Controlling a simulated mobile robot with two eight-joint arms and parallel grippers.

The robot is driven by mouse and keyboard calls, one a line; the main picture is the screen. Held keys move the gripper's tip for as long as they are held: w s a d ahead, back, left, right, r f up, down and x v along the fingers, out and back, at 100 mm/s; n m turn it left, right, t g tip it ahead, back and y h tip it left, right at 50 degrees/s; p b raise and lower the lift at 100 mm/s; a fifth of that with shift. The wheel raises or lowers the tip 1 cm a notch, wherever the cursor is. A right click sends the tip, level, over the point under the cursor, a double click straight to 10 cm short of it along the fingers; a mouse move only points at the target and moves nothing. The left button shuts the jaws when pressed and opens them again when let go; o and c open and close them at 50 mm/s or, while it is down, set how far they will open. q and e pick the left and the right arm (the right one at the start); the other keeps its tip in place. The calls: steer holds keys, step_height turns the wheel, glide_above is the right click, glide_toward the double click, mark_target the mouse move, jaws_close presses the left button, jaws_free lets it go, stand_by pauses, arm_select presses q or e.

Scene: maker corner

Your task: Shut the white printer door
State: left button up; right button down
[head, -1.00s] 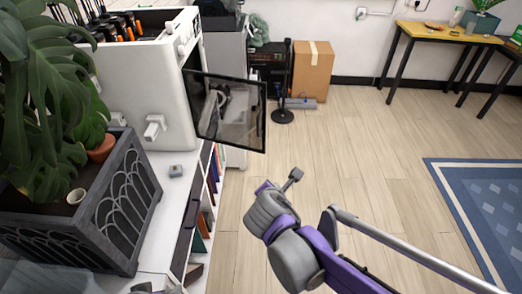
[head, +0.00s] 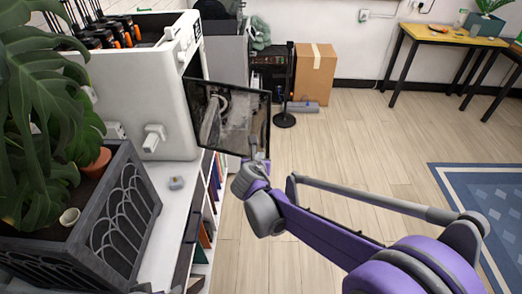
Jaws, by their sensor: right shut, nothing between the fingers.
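The white printer (head: 135,108) stands on the white shelf unit at the left. Its door (head: 236,112), a dark-framed see-through panel, stands open, swung out to the right over the floor. My right gripper (head: 256,158) is shut and empty at the lower right part of the door. Its tip overlaps the door's lower edge in the picture; I cannot tell whether it touches. My left gripper is not in view.
A dark planter (head: 122,215) with a large leafy plant (head: 40,120) stands on the shelf top (head: 160,235) in front of the printer. A cardboard box (head: 315,72) and a black stand (head: 286,105) are on the floor behind.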

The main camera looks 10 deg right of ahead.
steer(key=shift+w+d, duration=0.25)
steer(key=shift+w, duration=0.4)
steer(key=shift+w+d, duration=0.25)
steer(key=shift+w, duration=0.4)
